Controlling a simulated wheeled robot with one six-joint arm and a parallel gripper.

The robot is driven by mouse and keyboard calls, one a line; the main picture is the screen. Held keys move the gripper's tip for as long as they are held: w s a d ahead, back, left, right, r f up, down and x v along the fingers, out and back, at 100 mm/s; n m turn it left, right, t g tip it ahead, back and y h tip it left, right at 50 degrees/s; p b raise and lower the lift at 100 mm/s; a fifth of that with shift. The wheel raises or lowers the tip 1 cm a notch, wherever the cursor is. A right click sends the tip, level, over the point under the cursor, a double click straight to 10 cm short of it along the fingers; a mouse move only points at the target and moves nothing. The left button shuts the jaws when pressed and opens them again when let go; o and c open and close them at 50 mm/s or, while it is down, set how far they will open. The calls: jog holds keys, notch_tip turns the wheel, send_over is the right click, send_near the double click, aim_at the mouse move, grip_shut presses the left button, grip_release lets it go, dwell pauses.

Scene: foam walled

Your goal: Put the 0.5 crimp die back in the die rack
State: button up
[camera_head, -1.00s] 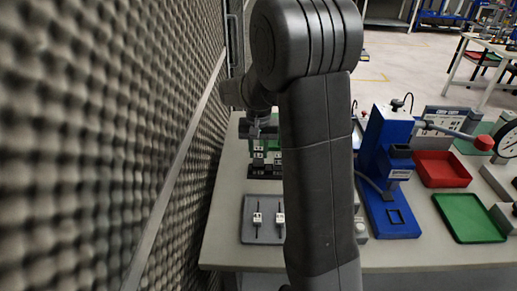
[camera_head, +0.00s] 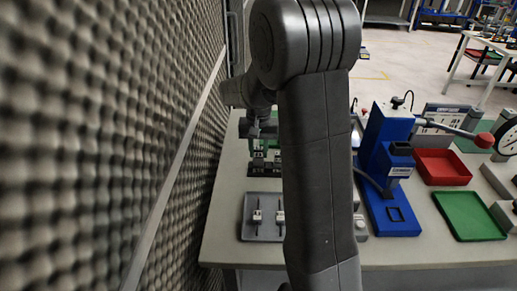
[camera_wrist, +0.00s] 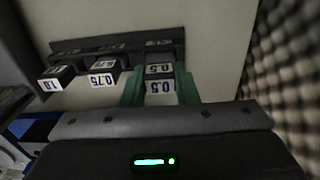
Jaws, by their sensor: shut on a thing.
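The 0.5 crimp die (camera_wrist: 160,87) is a small dark block with white 0.5 labels. My gripper (camera_wrist: 160,92) is shut on it, with one green finger on each side. The dark die rack (camera_wrist: 92,45) lies just beyond, and the held die is at its right-end position, marked 0.5. I cannot tell whether the die touches the rack or is seated. The 0.75 die (camera_wrist: 103,78) and the 1.0 die (camera_wrist: 57,77) stand in the rack to the left. In the head view, my gripper (camera_head: 262,150) is over the rack (camera_head: 262,171), partly hidden by my arm.
A grey tray (camera_head: 247,236) with two small labelled pieces lies in front of the rack. A blue press (camera_head: 385,165), a red tray (camera_head: 441,168) and a green tray (camera_head: 468,216) stand to the right. A foam wall (camera_head: 100,150) runs close on the left.

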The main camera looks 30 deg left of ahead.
jog(key=shift+f+b, duration=0.55)
jog(key=shift+f, duration=0.45)
jog(key=o, duration=1.1)
jog(key=shift+c, duration=0.2)
notch_tip(320, 180, up, 14)
jog(key=shift+f, duration=0.1)
notch_tip(320, 180, down, 13)
jog(key=shift+p, duration=0.3)
